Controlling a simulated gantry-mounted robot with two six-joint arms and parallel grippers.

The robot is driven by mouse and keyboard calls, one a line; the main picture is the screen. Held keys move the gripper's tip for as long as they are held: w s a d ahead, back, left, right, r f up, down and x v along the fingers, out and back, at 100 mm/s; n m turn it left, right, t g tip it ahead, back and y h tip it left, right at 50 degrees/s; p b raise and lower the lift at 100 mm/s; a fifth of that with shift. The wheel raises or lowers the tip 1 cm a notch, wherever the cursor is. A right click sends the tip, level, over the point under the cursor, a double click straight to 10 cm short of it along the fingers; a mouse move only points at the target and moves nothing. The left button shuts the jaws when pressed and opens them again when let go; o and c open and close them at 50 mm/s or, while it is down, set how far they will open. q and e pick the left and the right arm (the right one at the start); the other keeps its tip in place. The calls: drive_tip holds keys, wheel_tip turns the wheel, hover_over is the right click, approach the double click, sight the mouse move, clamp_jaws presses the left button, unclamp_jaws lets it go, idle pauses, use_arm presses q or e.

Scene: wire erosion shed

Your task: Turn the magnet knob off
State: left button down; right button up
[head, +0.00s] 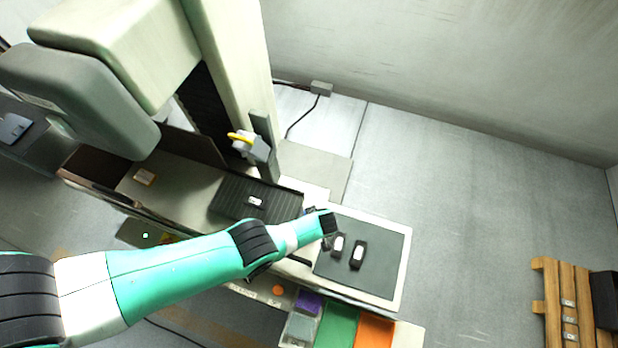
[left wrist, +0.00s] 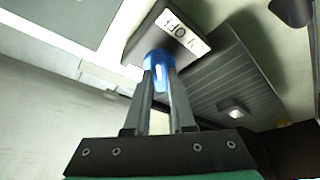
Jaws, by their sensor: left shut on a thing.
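In the left wrist view a blue knob (left wrist: 158,66) stands out from the side of a dark block. A white label (left wrist: 183,33) reading ON and OFF is beside the knob. My left gripper (left wrist: 160,84) is shut on the blue knob, with one finger on each side. Beyond the block is the ribbed magnet plate (left wrist: 222,82), with a small light part (left wrist: 232,111) on it. The head view also shows the ribbed plate (head: 232,199); there my wrist mostly hides the knob and fingertips.
A pale-rimmed tray with a dark mat (head: 382,262) lies right of my wrist, carrying two small black items. Colored bins (head: 340,326) are below it. A tall machine column (head: 232,70) stands behind the plate. A wooden pallet (head: 567,290) is far right on open floor.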

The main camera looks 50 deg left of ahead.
idle(0.5)
use_arm(q)
drive_tip(key=c, duration=0.8)
unclamp_jaws()
drive_tip(key=shift+o, duration=0.2)
drive_tip(key=shift+r, duration=0.15)
use_arm(e)
drive_tip(key=shift+r, duration=0.1)
